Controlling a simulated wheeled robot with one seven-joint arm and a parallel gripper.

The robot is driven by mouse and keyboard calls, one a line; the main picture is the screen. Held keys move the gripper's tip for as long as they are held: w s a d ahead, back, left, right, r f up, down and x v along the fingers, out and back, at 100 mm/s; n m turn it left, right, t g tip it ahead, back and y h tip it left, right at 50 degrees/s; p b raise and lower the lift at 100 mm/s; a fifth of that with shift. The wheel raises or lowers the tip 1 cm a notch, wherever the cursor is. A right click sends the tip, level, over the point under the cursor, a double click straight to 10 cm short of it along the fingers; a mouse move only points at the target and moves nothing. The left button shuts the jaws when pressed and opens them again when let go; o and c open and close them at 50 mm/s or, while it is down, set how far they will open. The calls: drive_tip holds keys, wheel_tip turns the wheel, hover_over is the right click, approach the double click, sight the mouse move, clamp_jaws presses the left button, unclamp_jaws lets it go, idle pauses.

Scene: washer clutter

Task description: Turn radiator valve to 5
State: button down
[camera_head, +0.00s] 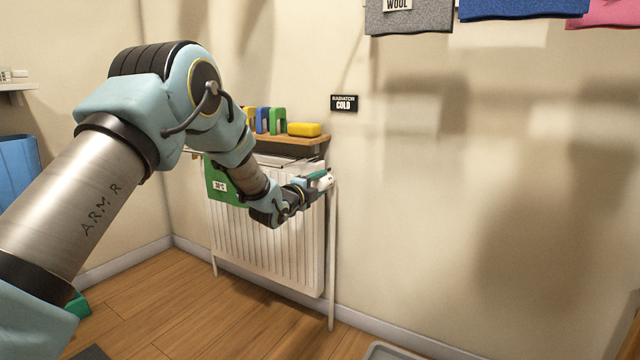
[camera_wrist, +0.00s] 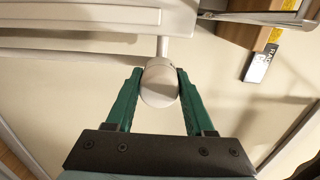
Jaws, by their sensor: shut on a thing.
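The radiator (camera_head: 262,238) is white and stands against the wall in the head view. Its valve (camera_head: 325,180) is a small white knob at the radiator's upper right end. In the wrist view the valve (camera_wrist: 159,84) is a rounded white knob on a short white stem. My gripper (camera_head: 314,182) is at the knob, with its green fingers shut on either side of it. The gripper also shows in the wrist view (camera_wrist: 157,90). No numbers on the knob can be made out, so its setting cannot be told.
A sign reading "RADIATOR COLD" (camera_head: 344,103) hangs on the wall. A wooden shelf (camera_head: 300,139) above the radiator holds a yellow block (camera_head: 304,129) and several coloured items. A green cloth with a label (camera_head: 217,183) hangs on the radiator.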

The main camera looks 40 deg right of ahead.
drive_tip(key=n+p, duration=0.1)
drive_tip(key=n, duration=0.4)
drive_tip(key=shift+w, duration=0.1)
drive_tip(key=n+p, duration=0.2)
drive_tip(key=n, duration=0.3)
drive_tip(key=shift+a+f+n+g, duration=0.1)
drive_tip(key=shift+n+g, duration=0.2)
drive_tip(key=n+p, duration=0.1)
drive_tip(key=n, duration=0.4)
drive_tip(key=n+p, duration=0.1)
drive_tip(key=n, duration=0.3)
drive_tip(key=shift+f+n, duration=0.1)
drive_tip(key=shift+n, duration=0.2)
drive_tip(key=n+p, duration=0.1)
drive_tip(key=n, duration=0.3)
drive_tip(key=shift+n, duration=0.3)
drive_tip(key=n, duration=0.5)
drive_tip(key=shift+h, duration=0.4)
drive_tip(key=n, duration=0.3)
drive_tip(key=n+b, duration=0.1)
drive_tip(key=n, duration=0.2)
drive_tip(key=shift+s+f, duration=0.1)
drive_tip(key=shift+s, duration=0.1)
drive_tip(key=shift+n+b, duration=0.95)
drive_tip(key=shift+n, duration=1.35)
drive_tip(key=shift+r, duration=0.2)
